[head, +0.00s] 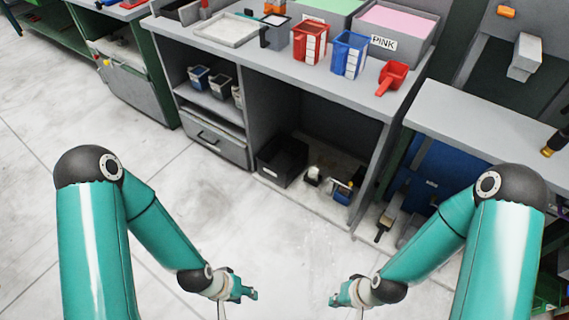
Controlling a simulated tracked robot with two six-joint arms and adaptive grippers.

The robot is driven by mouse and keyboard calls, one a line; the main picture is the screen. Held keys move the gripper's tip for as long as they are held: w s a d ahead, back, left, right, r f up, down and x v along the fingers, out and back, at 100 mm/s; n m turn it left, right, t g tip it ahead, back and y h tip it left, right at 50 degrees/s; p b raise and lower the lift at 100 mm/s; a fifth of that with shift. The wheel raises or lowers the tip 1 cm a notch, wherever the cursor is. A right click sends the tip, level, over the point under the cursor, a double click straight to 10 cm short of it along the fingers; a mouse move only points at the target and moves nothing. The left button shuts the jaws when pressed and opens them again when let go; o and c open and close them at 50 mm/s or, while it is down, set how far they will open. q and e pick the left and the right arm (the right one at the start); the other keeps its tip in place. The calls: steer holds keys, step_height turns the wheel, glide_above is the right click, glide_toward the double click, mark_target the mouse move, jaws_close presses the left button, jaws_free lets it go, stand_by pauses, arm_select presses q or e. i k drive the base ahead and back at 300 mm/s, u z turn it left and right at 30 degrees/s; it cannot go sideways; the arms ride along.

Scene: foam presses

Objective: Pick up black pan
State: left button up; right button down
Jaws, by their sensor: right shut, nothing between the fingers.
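A black, open-topped, box-like pan (270,169) sits on the bottom shelf of the grey workbench, left of some small items. It is the closest match to a black pan that I see. My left gripper (250,293) hangs over the floor at the lower middle, well short of the bench; its fingers are too small to tell whether they are open. My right gripper (335,299) is shut and empty, to the right of the left one and also over the floor. Neither gripper touches the pan.
The workbench (270,80) carries a red bin (308,42), a blue bin (347,54), a red scoop (391,77) and a pink-filled box labelled PINK (398,22). A brush (386,226) lies on the floor between benches. Clear floor (260,225) lies before the bench.

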mark_target(385, 223)
steer(key=k, duration=1.2)
steer(key=z, duration=0.5)
steer(key=i, duration=1.7)
steer(key=u, duration=0.45)
